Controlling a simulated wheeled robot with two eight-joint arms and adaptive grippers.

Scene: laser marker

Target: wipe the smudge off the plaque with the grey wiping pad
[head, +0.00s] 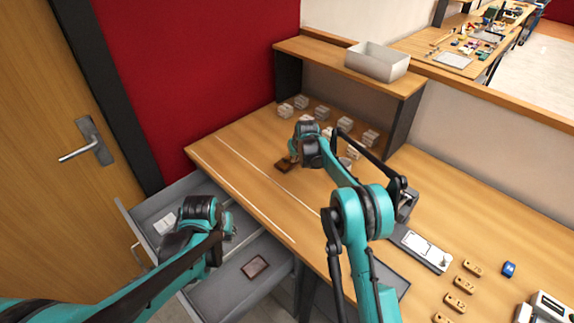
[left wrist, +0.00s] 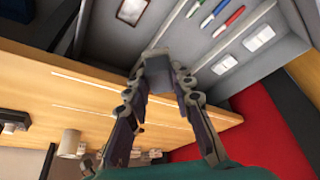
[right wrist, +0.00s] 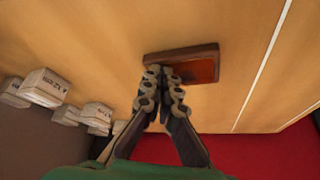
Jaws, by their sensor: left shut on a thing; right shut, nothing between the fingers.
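A dark reddish-brown plaque (head: 284,165) lies on the table near the left end. It also shows in the right wrist view (right wrist: 204,69). I cannot make out a smudge on it. My right gripper (right wrist: 166,70) is shut and empty, with its fingertips at the plaque's near edge; whether they touch is unclear. In the head view the right wrist partly covers the plaque. My left gripper (left wrist: 157,66) is shut on the grey wiping pad (left wrist: 155,57). In the head view the left gripper (head: 230,224) is over the open drawer, and the pad is hard to make out.
Several small boxes (right wrist: 45,84) stand beneath the shelf (head: 340,68), which bears a grey bin (head: 377,61). The table's front left is clear.

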